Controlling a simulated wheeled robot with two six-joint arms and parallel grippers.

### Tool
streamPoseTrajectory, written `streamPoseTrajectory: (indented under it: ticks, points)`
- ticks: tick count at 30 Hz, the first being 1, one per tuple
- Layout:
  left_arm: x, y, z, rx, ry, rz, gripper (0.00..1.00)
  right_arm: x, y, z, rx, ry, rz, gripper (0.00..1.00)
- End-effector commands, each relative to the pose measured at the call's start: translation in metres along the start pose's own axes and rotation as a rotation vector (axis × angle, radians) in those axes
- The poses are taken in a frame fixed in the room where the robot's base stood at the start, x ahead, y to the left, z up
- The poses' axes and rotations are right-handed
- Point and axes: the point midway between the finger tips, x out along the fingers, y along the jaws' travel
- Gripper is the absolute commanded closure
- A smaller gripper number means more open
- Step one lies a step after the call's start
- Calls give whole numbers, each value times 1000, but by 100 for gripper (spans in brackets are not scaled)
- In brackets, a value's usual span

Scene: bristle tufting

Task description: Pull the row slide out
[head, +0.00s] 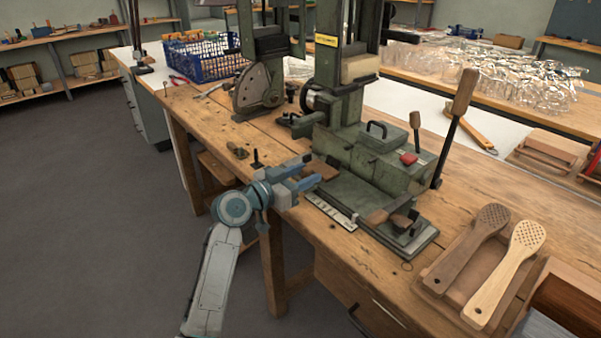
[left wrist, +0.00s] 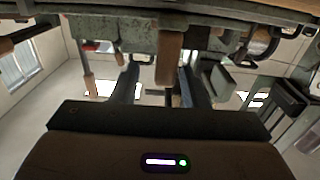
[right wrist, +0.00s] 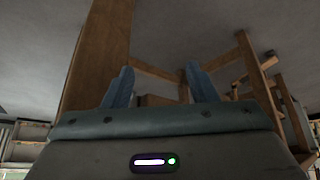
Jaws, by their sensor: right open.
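The green tufting machine (head: 375,160) stands on the bench. A flat wooden piece (head: 323,169), perhaps the row slide's handle, sticks out at its near left side. My left gripper (head: 311,171) is at this piece with its blue fingers apart. In the left wrist view the wooden piece (left wrist: 169,62) shows between the fingertips (left wrist: 158,72), close to the right finger with a gap at the left, so the gripper does not look closed on it. The slide's inner part is hidden. My right gripper (right wrist: 161,85) is open and empty; the head view does not show it.
Wooden paddles (head: 508,270) with holes lie in a tray at the bench's right. A scale plate (head: 330,211) lies at the base's front. In the right wrist view, a wooden leg (right wrist: 98,50) stands near my right gripper.

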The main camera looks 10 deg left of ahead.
Motion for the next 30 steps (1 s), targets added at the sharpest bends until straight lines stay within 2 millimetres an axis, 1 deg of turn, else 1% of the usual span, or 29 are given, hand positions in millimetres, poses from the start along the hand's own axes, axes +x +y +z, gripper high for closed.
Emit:
streamPoseTrajectory:
  ticks: [8,11,14,21,24,30]
  points:
    - [0,-1,-2,3,3,-3,58,0,0,1,0,-1,0,48]
    - [-6,-2,-1,4,1,-4,58,1,0,1,0,1,-1,48]
    - [-20,-2,0,7,0,-5,58,2,-1,0,1,8,-3,48]
    - [-68,-1,1,8,-2,-4,58,6,-3,-2,6,38,-15,48]
    - [-84,0,0,7,-1,-2,58,7,-4,-2,9,49,-19,48]
    - [-103,0,0,3,1,-2,58,8,-6,-3,14,65,-24,48]
